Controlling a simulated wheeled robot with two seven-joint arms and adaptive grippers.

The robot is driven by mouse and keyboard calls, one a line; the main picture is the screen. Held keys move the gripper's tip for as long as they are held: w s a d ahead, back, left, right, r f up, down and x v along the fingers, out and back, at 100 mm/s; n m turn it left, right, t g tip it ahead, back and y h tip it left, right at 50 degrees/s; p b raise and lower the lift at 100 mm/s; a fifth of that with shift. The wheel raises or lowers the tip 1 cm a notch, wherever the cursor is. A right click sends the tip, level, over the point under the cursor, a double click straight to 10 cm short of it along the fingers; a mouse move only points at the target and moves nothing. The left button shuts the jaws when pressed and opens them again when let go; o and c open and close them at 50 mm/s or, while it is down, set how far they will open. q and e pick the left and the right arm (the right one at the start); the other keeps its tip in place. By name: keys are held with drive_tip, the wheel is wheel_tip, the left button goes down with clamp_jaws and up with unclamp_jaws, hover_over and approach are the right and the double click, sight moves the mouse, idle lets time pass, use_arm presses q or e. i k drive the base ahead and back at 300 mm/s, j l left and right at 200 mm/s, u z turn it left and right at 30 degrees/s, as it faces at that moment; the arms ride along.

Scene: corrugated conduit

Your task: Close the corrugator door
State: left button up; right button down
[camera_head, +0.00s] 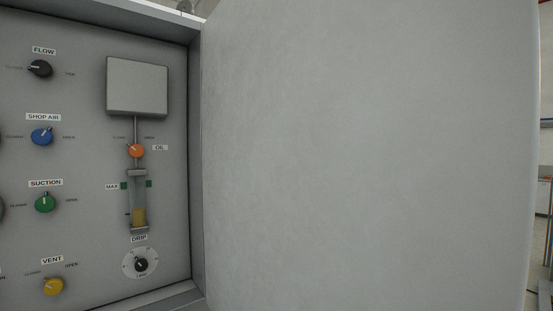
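The corrugator door (370,160) is a large pale grey panel that fills the middle and right of the head view. It stands open, swung out from the right edge of the grey control cabinet (85,240). The door's left side meets the cabinet frame (196,150), and its free edge is near the right of the picture. No handle shows on the visible face. Neither of my grippers is in view; whether anything of mine is behind the door cannot be seen.
The cabinet panel carries a black FLOW knob (40,68), a blue SHOP AIR knob (42,136), a green SUCTION knob (45,202), a yellow VENT knob (53,286), an orange OIL knob (136,151) and a DRIP dial (141,264). A grey box (137,86) protrudes above the oil gauge (138,205).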

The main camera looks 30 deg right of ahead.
sight(358, 154)
drive_tip(key=l+u, duration=0.15)
drive_tip(key=l, duration=0.25)
drive_tip(key=k+l+u, duration=0.15)
drive_tip(key=l, duration=0.2)
drive_tip(key=l+u, duration=0.1)
drive_tip(key=l, duration=0.25)
drive_tip(key=l+u, duration=0.2)
drive_tip(key=l, duration=0.3)
drive_tip(key=k+l+u, duration=0.2)
drive_tip(key=l, duration=0.35)
drive_tip(key=i, duration=0.1)
